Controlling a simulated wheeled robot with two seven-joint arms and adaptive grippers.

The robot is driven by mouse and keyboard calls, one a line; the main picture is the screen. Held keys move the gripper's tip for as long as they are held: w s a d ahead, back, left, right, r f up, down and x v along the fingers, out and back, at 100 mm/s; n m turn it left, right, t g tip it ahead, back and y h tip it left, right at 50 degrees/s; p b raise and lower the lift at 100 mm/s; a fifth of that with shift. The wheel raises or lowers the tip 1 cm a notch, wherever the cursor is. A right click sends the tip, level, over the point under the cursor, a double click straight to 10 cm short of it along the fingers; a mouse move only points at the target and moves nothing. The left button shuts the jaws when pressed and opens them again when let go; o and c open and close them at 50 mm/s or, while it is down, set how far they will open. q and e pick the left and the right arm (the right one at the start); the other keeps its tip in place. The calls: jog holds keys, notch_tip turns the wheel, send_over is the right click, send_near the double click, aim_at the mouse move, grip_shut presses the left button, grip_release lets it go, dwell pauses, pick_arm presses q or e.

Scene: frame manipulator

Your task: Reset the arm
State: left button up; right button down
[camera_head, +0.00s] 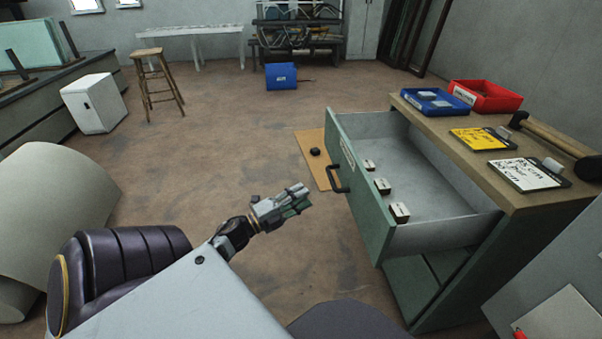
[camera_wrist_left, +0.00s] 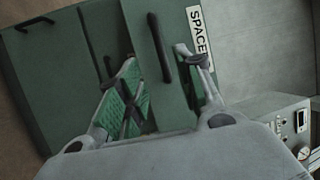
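My left gripper (camera_head: 283,204) is in the air to the left of the open green drawer (camera_head: 364,190), clear of its dark handle (camera_head: 338,179). In the left wrist view the two fingers (camera_wrist_left: 160,60) are spread apart with nothing between their tips. A green front with a black handle (camera_wrist_left: 160,48) shows beyond them, at a distance. My right gripper is not in view.
The drawer sticks out from a wooden-topped cabinet (camera_head: 515,195) and holds several small blocks. Blue (camera_head: 435,101) and red (camera_head: 484,96) trays, cards and a hammer (camera_head: 555,138) lie on top. Floor left of the drawer is mostly clear; a stool (camera_head: 155,80) stands farther back.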

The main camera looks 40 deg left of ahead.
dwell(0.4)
